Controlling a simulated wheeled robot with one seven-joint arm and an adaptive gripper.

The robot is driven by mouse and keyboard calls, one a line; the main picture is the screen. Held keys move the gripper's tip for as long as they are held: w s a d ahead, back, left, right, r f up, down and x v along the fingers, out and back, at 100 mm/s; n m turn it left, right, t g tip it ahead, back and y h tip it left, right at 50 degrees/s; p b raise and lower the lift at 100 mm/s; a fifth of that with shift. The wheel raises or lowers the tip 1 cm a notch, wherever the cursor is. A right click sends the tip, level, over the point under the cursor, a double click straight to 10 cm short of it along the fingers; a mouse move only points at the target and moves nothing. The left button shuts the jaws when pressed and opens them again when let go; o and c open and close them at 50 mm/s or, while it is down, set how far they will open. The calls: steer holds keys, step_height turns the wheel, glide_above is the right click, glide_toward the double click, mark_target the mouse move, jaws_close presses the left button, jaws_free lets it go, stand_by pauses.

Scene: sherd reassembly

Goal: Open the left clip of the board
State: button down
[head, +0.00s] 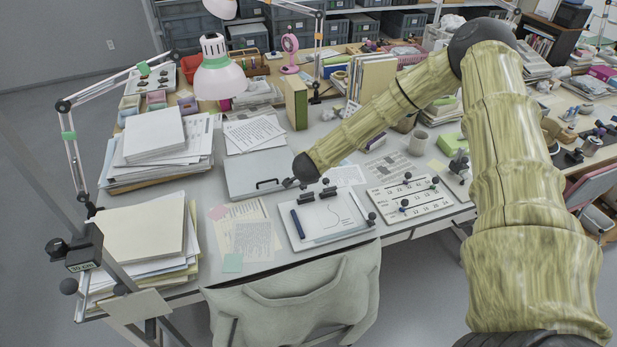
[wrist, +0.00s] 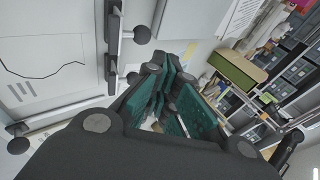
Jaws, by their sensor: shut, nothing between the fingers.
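The board (head: 345,232) lies near the front edge of the desk, holding a white sheet with a drawn curve. My gripper (head: 288,183) is shut and empty just beyond the board's far left corner. Its green-padded fingers (wrist: 170,74) show in the wrist view, apart from the left clip.
A numbered panel with knobs (head: 410,198) is to the right. Paper stacks (head: 140,240) stand left, and a chair (head: 300,290) is in front.

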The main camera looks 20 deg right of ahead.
step_height(320, 180, up, 11)
steer(key=a+b, duration=0.2)
steer(key=b, duration=0.1)
steer(key=shift+w+f, duration=0.2)
stand_by(0.7)
